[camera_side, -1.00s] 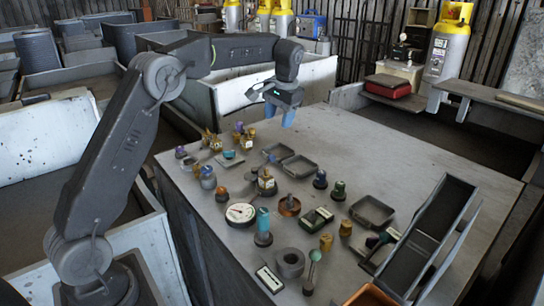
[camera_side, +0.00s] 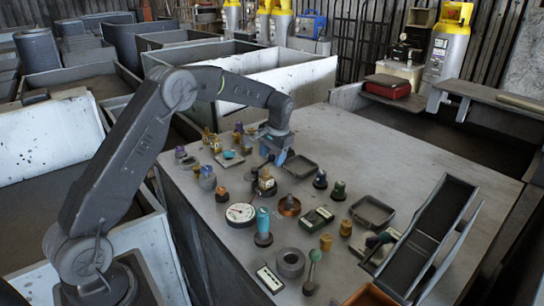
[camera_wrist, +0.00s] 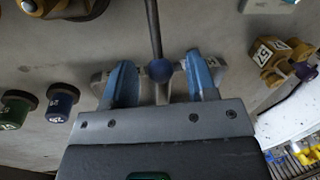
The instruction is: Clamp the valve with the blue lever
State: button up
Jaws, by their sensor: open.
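My gripper (camera_wrist: 162,80) is open, fingers pointing down close above the table; in the side view it (camera_side: 279,158) is low beside a shallow grey tray. Between the blue fingers, a blue ball (camera_wrist: 160,71) sits at the end of a thin dark rod. Pale metal pieces lie behind the fingers, partly hidden by them; I cannot tell whether they and the ball are one valve. A brass valve-like part (camera_wrist: 276,54) with a label stands to the right, with a dark arm whose colour is unclear. No contact with the fingers is clear.
A green knob (camera_wrist: 18,108) and a blue-purple knob (camera_wrist: 60,101) stand left in the wrist view. The grey tray (camera_side: 300,165), a brass block (camera_side: 265,184) and a white gauge (camera_side: 240,214) are nearby. A dark chute (camera_side: 432,230) stands right. The table's far right is clear.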

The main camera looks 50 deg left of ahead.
jog(key=shift+a+f, duration=0.1)
jog(key=shift+f, duration=0.15)
grip_shut()
dwell(0.4)
